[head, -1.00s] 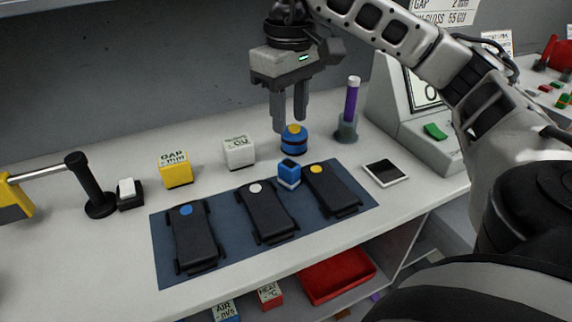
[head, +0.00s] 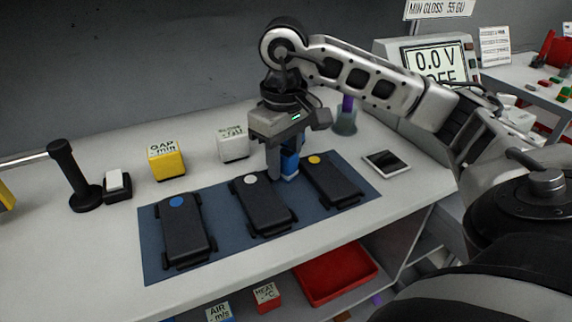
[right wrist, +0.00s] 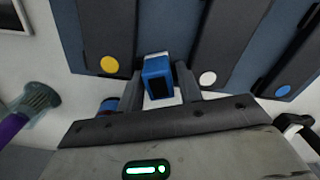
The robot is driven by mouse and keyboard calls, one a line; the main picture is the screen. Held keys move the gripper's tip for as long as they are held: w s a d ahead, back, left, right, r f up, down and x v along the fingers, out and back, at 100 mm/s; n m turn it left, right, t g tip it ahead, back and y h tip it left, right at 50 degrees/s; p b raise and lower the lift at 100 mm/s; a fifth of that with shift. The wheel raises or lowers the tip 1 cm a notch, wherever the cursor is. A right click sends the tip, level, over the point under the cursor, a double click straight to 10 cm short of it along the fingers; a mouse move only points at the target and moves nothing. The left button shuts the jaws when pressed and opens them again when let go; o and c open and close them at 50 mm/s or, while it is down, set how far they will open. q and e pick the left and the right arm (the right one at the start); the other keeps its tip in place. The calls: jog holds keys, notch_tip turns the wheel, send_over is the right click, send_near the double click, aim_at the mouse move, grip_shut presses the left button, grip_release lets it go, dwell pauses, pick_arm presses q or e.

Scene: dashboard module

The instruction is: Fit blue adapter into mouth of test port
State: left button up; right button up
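The blue adapter (head: 290,162) looks like a small upright blue block with a dark face, standing at the back edge of the dark blue mat, between two black modules. My right gripper (head: 284,165) is lowered over it, pointing down, one finger on each side. In the right wrist view the adapter (right wrist: 157,77) sits between the fingertips with little room on either side; firm contact does not show, and the fingers look open. I cannot make out a test port for certain; a grey tester (head: 436,62) with a "0.0 V OFF" screen stands at the back right. My left gripper is out of view.
Black modules with blue (head: 188,232), white (head: 262,205) and yellow (head: 333,180) dots lie on the mat (head: 152,245). Yellow (head: 167,162) and white (head: 233,147) cubes stand left.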

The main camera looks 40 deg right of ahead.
jog(key=c, duration=0.7)
grip_shut()
jog(key=shift+r, duration=0.15)
